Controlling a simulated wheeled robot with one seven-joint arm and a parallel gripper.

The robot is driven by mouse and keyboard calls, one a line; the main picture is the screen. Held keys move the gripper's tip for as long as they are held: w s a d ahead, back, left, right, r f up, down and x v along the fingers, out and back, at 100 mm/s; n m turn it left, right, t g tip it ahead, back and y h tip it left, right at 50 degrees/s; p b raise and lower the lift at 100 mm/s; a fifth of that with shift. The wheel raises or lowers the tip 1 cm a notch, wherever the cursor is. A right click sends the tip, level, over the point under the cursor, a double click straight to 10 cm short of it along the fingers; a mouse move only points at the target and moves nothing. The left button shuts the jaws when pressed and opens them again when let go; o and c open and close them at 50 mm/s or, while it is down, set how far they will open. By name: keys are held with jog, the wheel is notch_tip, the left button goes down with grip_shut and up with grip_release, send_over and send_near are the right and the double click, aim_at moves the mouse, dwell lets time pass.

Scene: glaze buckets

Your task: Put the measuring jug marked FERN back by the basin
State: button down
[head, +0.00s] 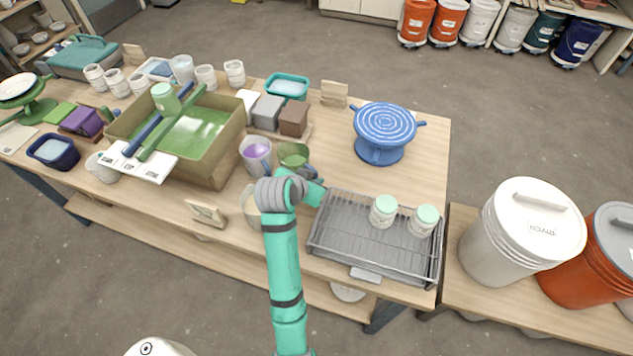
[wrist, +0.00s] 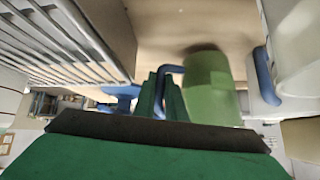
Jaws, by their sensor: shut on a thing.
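A green measuring jug (head: 292,154) stands out just beyond my wrist, right of the large tan basin (head: 215,158) of green glaze. No FERN mark is readable on it. In the wrist view the green jug (wrist: 208,85) has a blue handle (wrist: 172,69), and my gripper (wrist: 163,92) is shut on that handle. In the head view my gripper (head: 314,184) is partly hidden by my own wrist. Whether the jug touches the table is hard to tell.
A jug of purple glaze (head: 256,152) stands close on the left. A pale jug (head: 250,206) is partly hidden by my wrist. A wire rack (head: 340,238) with two lidded jars lies to the right. A blue banding wheel (head: 382,145) stands behind.

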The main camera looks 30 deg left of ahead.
jog(key=shift+w+d+f, duration=0.1)
jog(key=shift+d+f, duration=0.15)
jog(key=shift+f, duration=0.45)
jog(key=c, duration=2.1)
grip_release()
jog(key=shift+a+f, duration=0.1)
jog(key=shift+f, duration=0.05)
jog(key=shift+s, duration=0.2)
